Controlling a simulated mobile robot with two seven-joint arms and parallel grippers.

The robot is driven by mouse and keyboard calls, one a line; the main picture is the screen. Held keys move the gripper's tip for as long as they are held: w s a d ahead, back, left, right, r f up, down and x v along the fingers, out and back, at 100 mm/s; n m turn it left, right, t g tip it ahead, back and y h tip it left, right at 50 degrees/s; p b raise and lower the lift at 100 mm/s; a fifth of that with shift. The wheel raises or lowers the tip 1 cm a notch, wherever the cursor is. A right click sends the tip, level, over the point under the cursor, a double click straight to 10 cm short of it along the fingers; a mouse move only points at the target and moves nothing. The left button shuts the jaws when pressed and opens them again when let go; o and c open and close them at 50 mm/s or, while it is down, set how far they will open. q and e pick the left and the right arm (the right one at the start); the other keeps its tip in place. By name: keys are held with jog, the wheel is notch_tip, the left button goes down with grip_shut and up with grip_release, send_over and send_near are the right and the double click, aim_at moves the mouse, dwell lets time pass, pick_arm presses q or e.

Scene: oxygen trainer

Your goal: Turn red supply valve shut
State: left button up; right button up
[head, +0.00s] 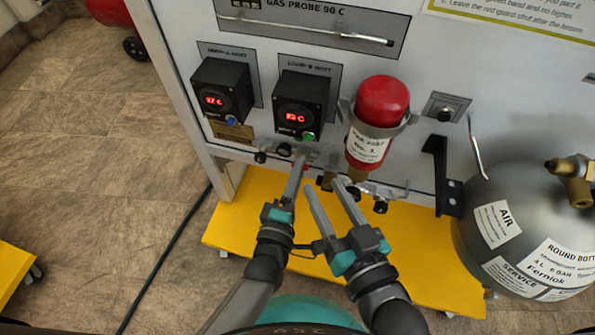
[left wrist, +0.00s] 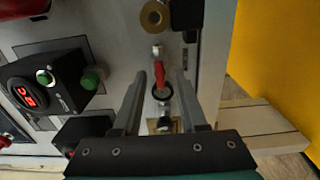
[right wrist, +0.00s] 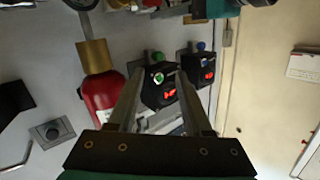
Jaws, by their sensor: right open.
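The red supply valve lever (left wrist: 160,76) shows in the left wrist view, with a dark ring at its base, on a small fitting below a brass one. My left gripper (left wrist: 158,82) is open, its fingers on either side of the lever with gaps between. In the head view my left gripper (head: 300,165) is at the panel's lower edge and hides most of the valve. My right gripper (head: 322,185) is open and empty beside it, under the red bottle (head: 381,101). The right wrist view also shows its open fingers (right wrist: 158,80).
Two black controllers with red digits (head: 224,90) (head: 301,103) sit above the valve row. A large grey air bottle (head: 520,220) stands at the right, near a black bracket (head: 440,165). The yellow base (head: 235,225) lies below. The floor at left is mostly clear, crossed by a cable.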

pick_arm(q)
grip_shut()
pick_arm(e)
jog(key=shift+d, duration=0.15)
jog(key=shift+w, duration=0.1)
pick_arm(q)
jog(key=shift+m+p, duration=3)
jog(key=shift+m, duration=5.8)
pick_arm(e)
jog(key=s+d+f+g+h, duration=0.2)
jog(key=s+d+g+h, duration=0.3)
jog(key=d+g, duration=0.5)
jog(key=shift+d+h, duration=0.2)
jog(key=shift+h, duration=0.1)
pick_arm(q)
jog(key=shift+w+m, duration=0.1)
jog(key=shift+m, duration=0.2)
pick_arm(e)
jog(key=shift+s+d, duration=0.1)
